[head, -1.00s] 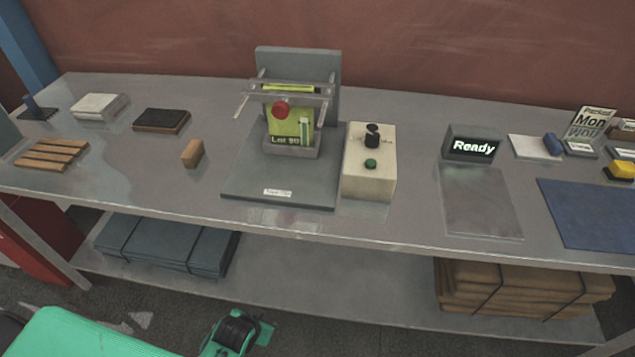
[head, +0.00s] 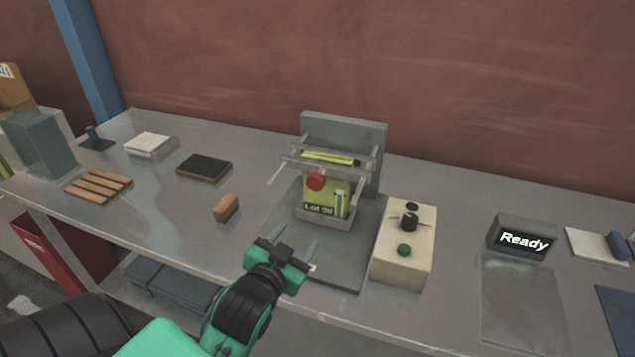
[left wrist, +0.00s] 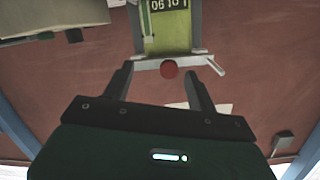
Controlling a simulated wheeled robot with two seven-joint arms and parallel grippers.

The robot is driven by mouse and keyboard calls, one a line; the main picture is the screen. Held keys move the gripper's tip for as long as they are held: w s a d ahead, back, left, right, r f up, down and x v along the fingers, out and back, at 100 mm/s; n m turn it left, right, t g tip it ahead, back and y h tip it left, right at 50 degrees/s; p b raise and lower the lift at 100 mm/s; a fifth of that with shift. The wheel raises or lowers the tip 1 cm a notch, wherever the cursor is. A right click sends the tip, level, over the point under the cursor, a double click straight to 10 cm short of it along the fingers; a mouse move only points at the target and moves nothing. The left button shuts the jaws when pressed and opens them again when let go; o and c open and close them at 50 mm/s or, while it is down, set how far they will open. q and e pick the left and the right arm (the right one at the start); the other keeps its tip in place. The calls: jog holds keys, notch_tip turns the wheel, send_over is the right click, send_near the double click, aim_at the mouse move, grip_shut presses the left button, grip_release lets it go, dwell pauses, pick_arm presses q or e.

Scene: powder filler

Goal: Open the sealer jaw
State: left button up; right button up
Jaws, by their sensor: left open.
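The sealer (head: 346,126) stands on the bench with a grey back plate and a base plate. Its jaw (head: 330,163) is a clear and grey bar across the front with a red knob (head: 317,181). A yellow-green pouch labelled "Lot" (head: 341,192) stands upright in a holder behind and below the bar. My left gripper (head: 296,240) is open and empty, over the front of the base plate, short of the knob. In the left wrist view the red knob (left wrist: 169,69) lies beyond the two fingers and between them, apart from them. My right gripper is out of view.
A cream control box (head: 387,266) with a black dial and green button stands right of the sealer. A wooden block (head: 226,208) lies to its left. A "Ready" display (head: 521,238) stands farther right. Bare bench lies between block and dark pad (head: 204,166).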

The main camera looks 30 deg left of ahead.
aim_at(314, 185)
pick_arm(q)
jog(key=w+a+r, duration=0.1)
jog(key=w, duration=0.3)
jog(key=w+a+r+t, duration=0.1)
jog(key=w, duration=0.3)
jog(key=w+a+r+t, duration=0.1)
jog(key=w+a+r, duration=0.1)
jog(key=w, duration=0.3)
jog(key=shift+y, duration=0.3)
jog(key=shift+w+a+f+p, duration=0.1)
jog(key=shift+w+a+p, duration=0.15)
jog(key=shift+w, duration=0.4)
